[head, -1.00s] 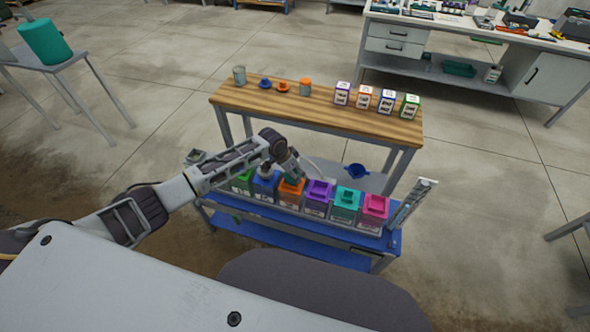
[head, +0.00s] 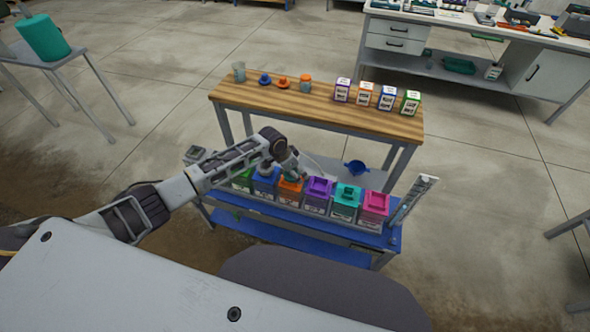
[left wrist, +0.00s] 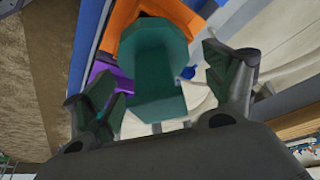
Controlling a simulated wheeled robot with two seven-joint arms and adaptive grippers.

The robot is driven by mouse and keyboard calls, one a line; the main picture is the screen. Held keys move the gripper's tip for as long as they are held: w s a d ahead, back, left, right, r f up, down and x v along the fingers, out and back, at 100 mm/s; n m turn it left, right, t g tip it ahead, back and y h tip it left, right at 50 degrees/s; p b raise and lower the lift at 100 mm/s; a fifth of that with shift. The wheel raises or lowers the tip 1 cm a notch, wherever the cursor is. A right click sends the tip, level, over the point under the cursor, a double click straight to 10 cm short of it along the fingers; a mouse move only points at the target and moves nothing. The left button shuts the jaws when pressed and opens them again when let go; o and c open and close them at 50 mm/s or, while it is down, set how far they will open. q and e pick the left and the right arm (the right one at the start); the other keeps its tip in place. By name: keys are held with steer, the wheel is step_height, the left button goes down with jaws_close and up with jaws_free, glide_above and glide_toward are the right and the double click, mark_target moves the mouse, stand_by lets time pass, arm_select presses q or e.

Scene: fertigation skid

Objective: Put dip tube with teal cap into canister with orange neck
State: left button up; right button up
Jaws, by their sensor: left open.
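The canister with the orange neck (head: 290,190) stands in a row on the blue-topped skid. A teal cap (left wrist: 155,60) sits over the orange neck (left wrist: 122,18) in the left wrist view. The tube below the cap is hidden, so its depth in the canister cannot be told. My left gripper (head: 290,171) is just above this canister. In the left wrist view its open fingers (left wrist: 163,84) lie on either side of the cap, with gaps visible. My right gripper is not in view.
Blue (head: 266,176), purple (head: 318,188), teal (head: 347,198) and pink (head: 375,205) canisters stand close by in the row. A blue funnel (head: 356,168) is behind them. A wooden bench (head: 320,110) with small containers stands beyond. Open floor lies to the right.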

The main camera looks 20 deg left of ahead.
arm_select(q)
steer(key=v, duration=1.2)
stand_by(0.6)
steer(key=shift+s+d, duration=0.1)
steer(key=shift+s, duration=0.05)
stand_by(1.1)
